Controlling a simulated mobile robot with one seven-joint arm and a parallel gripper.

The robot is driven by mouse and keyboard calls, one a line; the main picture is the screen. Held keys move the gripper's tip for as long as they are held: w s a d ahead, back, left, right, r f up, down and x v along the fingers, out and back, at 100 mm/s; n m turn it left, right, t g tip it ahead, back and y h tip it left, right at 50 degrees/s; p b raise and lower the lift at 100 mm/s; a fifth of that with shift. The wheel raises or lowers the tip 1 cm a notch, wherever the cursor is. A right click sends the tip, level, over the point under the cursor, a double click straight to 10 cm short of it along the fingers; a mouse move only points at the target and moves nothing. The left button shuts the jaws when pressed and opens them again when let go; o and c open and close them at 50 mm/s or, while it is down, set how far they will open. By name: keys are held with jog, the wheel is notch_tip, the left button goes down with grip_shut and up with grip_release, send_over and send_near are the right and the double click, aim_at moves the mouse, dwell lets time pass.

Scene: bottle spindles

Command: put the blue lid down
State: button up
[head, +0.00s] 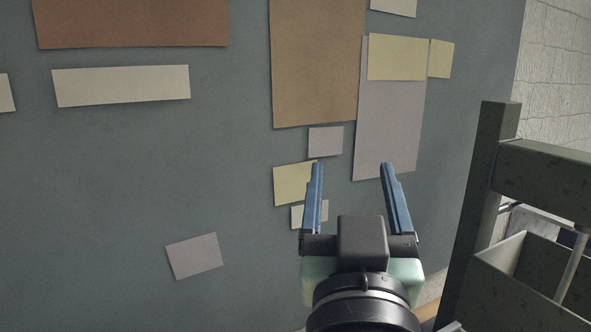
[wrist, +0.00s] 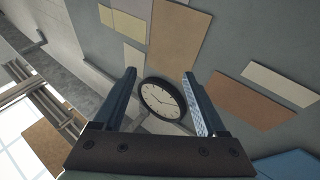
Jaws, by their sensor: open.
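My gripper (head: 350,168) is raised in front of a grey wall in the head view. Its two blue fingers are spread apart with nothing between them. The wrist view also shows my gripper (wrist: 159,72) open, with a round wall clock seen between and beyond the fingers. I see no blue lid in either view. A blue surface at the lower right of the wrist view is cut off, and I cannot tell what it is.
A dark green wooden frame with bins (head: 505,165) stands at the right in the head view. The grey wall (head: 120,160) carries several flat paper sheets. The clock (wrist: 162,100) has a black rim and white face. Space around my gripper looks clear.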

jog(key=s+a+r+t+y, duration=0.1)
jog(key=s+a+r+t, duration=0.2)
jog(key=r, duration=0.3)
jog(key=s+a+r+n+t+y, duration=0.1)
jog(key=s+a+r+t+y, duration=0.1)
jog(key=r, duration=0.5)
jog(key=s+a+t, duration=0.1)
jog(key=s+a, duration=0.1)
jog(key=s, duration=0.1)
jog(key=shift+s+r, duration=0.2)
jog(key=shift+s, duration=0.2)
